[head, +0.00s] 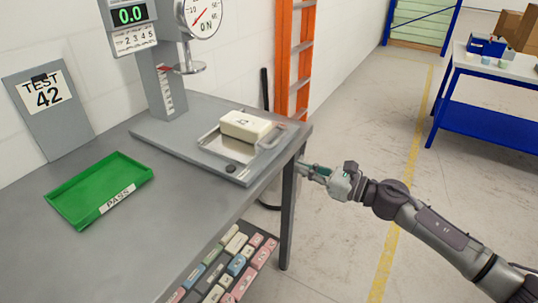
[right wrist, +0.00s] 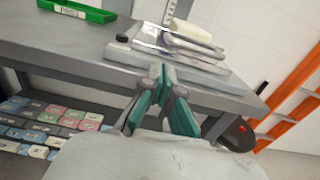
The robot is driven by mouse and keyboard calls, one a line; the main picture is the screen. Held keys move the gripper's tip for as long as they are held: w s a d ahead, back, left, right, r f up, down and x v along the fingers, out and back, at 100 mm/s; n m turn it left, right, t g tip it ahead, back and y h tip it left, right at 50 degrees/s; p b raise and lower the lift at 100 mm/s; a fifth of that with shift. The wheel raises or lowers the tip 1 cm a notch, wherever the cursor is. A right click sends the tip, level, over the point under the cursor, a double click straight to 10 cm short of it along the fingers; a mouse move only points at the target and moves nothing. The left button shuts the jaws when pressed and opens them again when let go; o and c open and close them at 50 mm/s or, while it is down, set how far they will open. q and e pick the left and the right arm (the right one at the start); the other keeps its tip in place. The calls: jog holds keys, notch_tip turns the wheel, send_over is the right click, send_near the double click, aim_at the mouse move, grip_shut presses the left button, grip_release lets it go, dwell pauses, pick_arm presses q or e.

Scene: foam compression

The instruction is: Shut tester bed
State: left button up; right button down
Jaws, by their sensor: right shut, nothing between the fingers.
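The tester (head: 172,85) stands on the grey table, with a round dial, a green readout of 0.0 and a small pressing plate (head: 188,68) raised above its base. Its bed (head: 212,141), a metal tray with a grey handle (head: 272,138), sticks out to the right from under the plate. A cream foam block (head: 245,126) lies on the bed; it also shows in the right wrist view (right wrist: 190,33). My right gripper (head: 306,168) is shut and empty, just right of the table's corner and below the bed. In the right wrist view its fingertips (right wrist: 162,72) point at the table edge. My left gripper is not in view.
A green PASS tray (head: 68,202) and a TEST 42 board (head: 48,118) are on the table's left. Several foam blocks fill a lower shelf (head: 240,252). An orange ladder (head: 293,60) leans behind. Open floor (head: 345,255) lies right of the table.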

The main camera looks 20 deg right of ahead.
aim_at(259, 152)
jog(key=p+x, duration=0.3)
jog(key=x, duration=0.7)
jog(key=shift+w+a, duration=0.25)
jog(key=shift+a, duration=0.05)
jog(key=b+x, duration=0.1)
jog(key=x, duration=0.4)
jog(key=shift+w, duration=0.1)
jog(key=shift+d+f, duration=0.1)
jog(key=shift+d, duration=0.05)
